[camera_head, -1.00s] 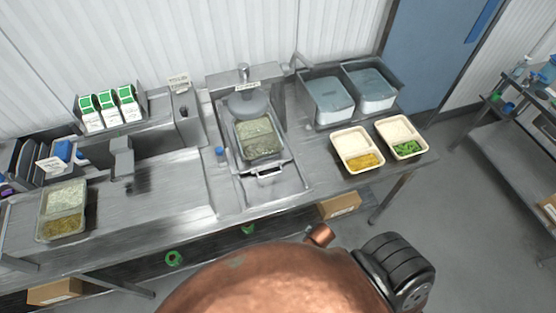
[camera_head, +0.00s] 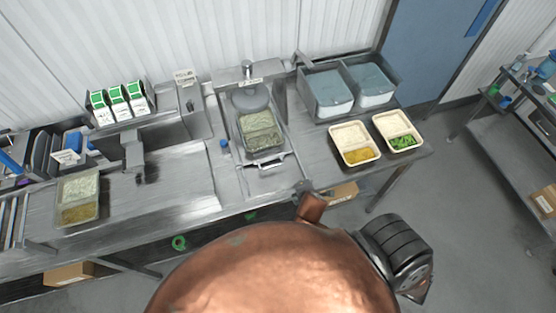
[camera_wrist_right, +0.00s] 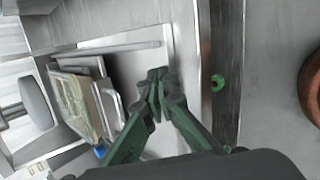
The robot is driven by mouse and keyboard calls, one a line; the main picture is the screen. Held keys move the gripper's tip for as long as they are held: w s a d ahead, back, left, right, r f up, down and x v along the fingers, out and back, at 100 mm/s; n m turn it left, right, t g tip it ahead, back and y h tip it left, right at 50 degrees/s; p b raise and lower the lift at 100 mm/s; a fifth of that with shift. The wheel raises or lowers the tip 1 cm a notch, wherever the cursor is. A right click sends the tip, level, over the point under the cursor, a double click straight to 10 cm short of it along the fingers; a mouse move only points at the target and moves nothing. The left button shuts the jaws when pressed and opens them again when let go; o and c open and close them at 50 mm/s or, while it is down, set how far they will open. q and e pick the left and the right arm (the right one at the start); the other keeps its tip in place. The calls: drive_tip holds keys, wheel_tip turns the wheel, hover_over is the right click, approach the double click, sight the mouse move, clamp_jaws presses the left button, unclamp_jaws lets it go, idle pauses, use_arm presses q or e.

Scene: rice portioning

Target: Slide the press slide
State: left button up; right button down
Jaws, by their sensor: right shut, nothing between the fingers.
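The press slide is a metal tray with a front handle (camera_head: 265,163), and it holds a clear-lidded container of pale and green food (camera_head: 261,134). The round grey press head (camera_head: 249,100) is behind it, over its back end. In the right wrist view the container (camera_wrist_right: 78,102) lies left of my right gripper (camera_wrist_right: 158,78), and the slide's handle (camera_wrist_right: 114,107) is between them. My right gripper is shut and empty, apart from the handle. In the head view my copper-coloured body covers the bottom, and a dark part of my right arm shows near the counter's front edge. My left gripper is not in view.
Two cream trays (camera_head: 355,143) (camera_head: 398,132) with food stand right of the press, before two blue-lidded bins (camera_head: 328,92). A filled container (camera_head: 78,199) stands at the left. A small blue item (camera_head: 224,145) is left of the slide.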

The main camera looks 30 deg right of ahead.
sight(268, 135)
drive_tip(key=w+a+r+n+t+y+p, duration=0.1)
drive_tip(key=w+a+r+n+t, duration=0.4)
drive_tip(key=n, duration=1.2)
drive_tip(key=shift+g, duration=0.3)
drive_tip(key=x, duration=0.7)
drive_tip(key=p+x, duration=0.1)
drive_tip(key=x, duration=0.2)
drive_tip(key=shift+w+d+r, duration=0.25)
drive_tip(key=shift+w+d, duration=0.05)
drive_tip(key=shift+d, duration=0.1)
drive_tip(key=w+d, duration=0.1)
drive_tip(key=w, duration=0.3)
drive_tip(key=w+d, duration=0.1)
drive_tip(key=w, duration=0.3)
drive_tip(key=w+d, duration=0.1)
drive_tip(key=w, duration=0.4)
drive_tip(key=shift+d, duration=0.1)
drive_tip(key=shift+w+r, duration=0.2)
drive_tip(key=shift+r+p, duration=0.1)
drive_tip(key=shift+p, duration=0.25)
